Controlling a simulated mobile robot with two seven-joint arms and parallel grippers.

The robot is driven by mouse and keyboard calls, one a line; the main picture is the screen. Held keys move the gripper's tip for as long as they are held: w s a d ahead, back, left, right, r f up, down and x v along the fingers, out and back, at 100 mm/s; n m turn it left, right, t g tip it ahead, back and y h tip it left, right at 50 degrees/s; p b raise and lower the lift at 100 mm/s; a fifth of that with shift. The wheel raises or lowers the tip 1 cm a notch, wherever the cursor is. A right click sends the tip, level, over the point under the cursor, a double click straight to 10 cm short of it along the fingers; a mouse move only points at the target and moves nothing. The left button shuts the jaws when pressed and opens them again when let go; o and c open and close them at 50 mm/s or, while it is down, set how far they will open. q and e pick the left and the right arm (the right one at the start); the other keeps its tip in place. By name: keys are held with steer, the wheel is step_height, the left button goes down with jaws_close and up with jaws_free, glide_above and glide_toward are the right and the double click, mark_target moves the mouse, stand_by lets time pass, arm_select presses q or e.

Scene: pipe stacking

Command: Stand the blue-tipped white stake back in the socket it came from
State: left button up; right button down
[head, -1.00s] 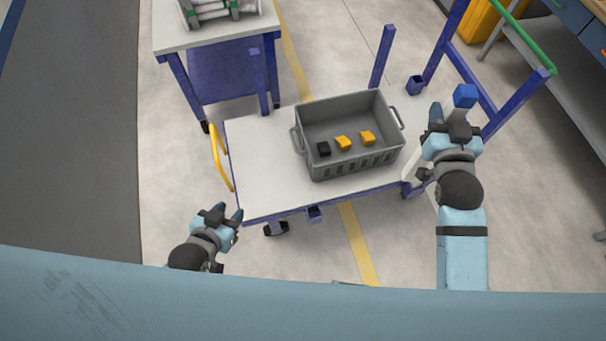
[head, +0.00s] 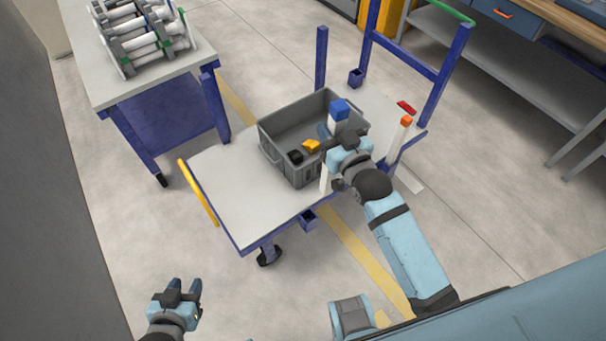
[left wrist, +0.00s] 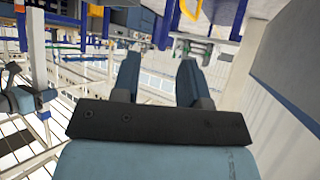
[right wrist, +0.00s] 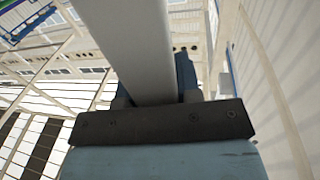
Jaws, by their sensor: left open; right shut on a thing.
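The blue-tipped white stake (head: 340,109) is in my right gripper (head: 337,138), which is shut on it. Its white shaft shows below the gripper, in front of the grey bin, and fills the middle of the right wrist view (right wrist: 130,50). An empty blue socket (head: 307,219) is on the cart's near edge, below and left of the stake's lower end. Another open socket (head: 356,77) is on the far edge. I cannot tell which one the stake came from. My left gripper (head: 186,286) is open and empty, low in front of the cart.
The cart (head: 225,190) carries a grey bin (head: 285,165) with black and yellow pieces. An orange-tipped white stake (head: 400,138) stands at its near right corner. A blue post (head: 321,60) rises at the far side. A table (head: 100,85) with a rack stands at left.

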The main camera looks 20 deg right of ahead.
arm_select(q)
steer(key=shift+w+d+f+t+h+b, duration=0.9)
steer(key=shift+f+b, duration=4.55)
steer(key=shift+b, duration=3.85)
step_height(320, 180, up, 5)
steer(key=w+d+t+h+b, duration=0.1)
steer(key=d+b, duration=0.1)
steer(key=b, duration=0.1)
steer(key=shift+w+d+t, duration=0.35)
steer(key=shift+w+t, duration=0.05)
arm_select(e)
steer(key=w+a+f+y, duration=0.1)
steer(key=w+f, duration=0.1)
steer(key=f, duration=0.9)
steer(key=w+a+f+n+y, duration=0.1)
steer(key=w+f, duration=0.1)
steer(key=f, duration=0.9)
steer(key=w+a+f+n+g+y, duration=0.1)
steer(key=w+f, duration=0.1)
steer(key=f, duration=0.9)
steer(key=shift+a, duration=0.35)
